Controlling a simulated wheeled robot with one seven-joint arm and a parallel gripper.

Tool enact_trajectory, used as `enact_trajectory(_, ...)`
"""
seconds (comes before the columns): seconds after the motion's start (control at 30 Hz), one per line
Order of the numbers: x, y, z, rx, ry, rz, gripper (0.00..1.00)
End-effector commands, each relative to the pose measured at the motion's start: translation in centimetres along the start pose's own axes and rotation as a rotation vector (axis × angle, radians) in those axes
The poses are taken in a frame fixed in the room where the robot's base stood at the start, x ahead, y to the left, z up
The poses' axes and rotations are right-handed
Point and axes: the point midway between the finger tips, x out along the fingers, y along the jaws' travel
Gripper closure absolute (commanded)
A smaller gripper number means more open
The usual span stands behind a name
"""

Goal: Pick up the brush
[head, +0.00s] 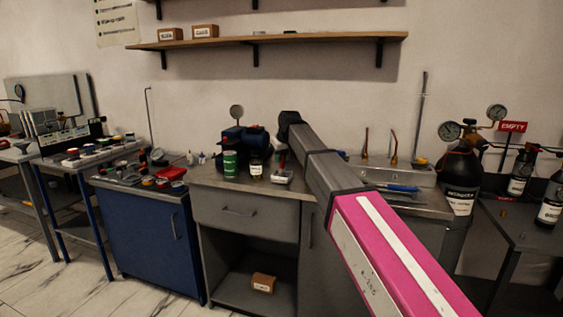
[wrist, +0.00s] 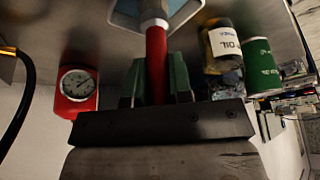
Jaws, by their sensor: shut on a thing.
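My gripper (wrist: 157,80) shows in the wrist view with its green fingers closed around a red handle, which I take to be the brush (wrist: 156,52). The handle runs up from between the fingers to a grey collar at the top edge. Beyond the collar is a pale, blue-edged shape; I cannot tell whether it belongs to the brush. In the head view my arm reaches over the counter and its dark end hangs above the worktop. The fingers and the brush cannot be made out clearly there.
An oil bottle (wrist: 222,45) and a green can (wrist: 259,62) stand right of the fingers in the wrist view. A red gauge (wrist: 77,88) is on the left. In the head view the counter also holds a dark blue machine (head: 243,139), with a sink (head: 400,174) to the right.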

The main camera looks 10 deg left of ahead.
Motion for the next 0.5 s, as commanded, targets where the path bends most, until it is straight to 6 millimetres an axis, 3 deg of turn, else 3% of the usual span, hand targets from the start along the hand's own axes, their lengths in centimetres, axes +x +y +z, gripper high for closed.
enact_trajectory(0.23, -3.4, 0.0, -1.6, 0.0, 0.003, 0.001, 1.0)
enact_trajectory(0.5, -7.7, -5.8, -0.1, -0.003, 0.002, 0.0, 1.0)
